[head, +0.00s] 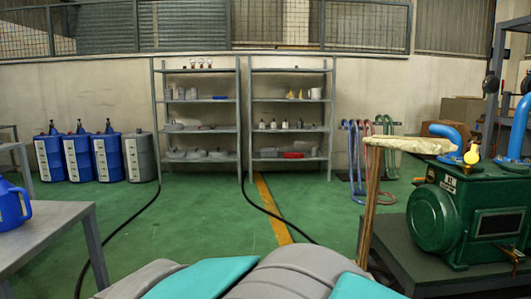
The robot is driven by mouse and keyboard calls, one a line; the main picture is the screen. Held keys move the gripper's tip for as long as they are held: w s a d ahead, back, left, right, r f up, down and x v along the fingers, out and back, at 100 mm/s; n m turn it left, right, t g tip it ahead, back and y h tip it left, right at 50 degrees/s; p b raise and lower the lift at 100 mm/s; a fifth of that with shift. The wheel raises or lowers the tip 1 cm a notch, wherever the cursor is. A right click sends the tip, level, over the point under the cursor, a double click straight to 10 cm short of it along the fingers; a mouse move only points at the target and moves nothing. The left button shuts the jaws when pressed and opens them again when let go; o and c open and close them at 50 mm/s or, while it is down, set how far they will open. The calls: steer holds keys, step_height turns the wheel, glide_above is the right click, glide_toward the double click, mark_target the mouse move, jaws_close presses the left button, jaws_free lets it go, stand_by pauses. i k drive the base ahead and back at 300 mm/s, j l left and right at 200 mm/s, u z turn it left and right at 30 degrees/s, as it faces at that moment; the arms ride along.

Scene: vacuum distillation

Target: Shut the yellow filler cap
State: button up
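The yellow filler cap (471,155) is a small bright yellow piece on top of the green pump (468,208) at the right of the head view. It sticks up above the pump's top, next to a blue pipe end. It is too small here to make out its hinge or the filler opening under it. My gripper is not in view; grey and teal parts of my own body fill the bottom middle.
The pump sits on a dark bench (425,265). A grey table (45,235) with a blue jug (12,207) is at left. Open green floor (200,215) lies between, crossed by black hoses.

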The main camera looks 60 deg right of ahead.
mark_target(471, 157)
steer(key=k+l+z, duration=0.1)
steer(key=z, duration=0.3)
steer(key=l+z, duration=0.1)
steer(key=z, duration=0.3)
steer(key=k+l+z, duration=0.1)
steer(key=z, duration=0.25)
steer(key=l+z, duration=0.15)
steer(key=z, duration=0.25)
steer(key=l+z, duration=0.2)
steer(key=l, duration=0.45)
steer(key=l+z, duration=0.2)
steer(key=l, duration=0.45)
steer(key=l+z, duration=0.2)
steer(key=l, duration=0.45)
steer(key=i+l+z, duration=0.2)
steer(key=l, duration=0.4)
steer(key=i+l, duration=0.1)
steer(key=i, duration=0.15)
steer(key=i+j+z, duration=0.35)
steer(key=j, duration=0.25)
steer(key=i+j+z, duration=0.2)
steer(key=j, duration=0.15)
steer(key=i+j+z, duration=0.15)
steer(key=j, duration=0.2)
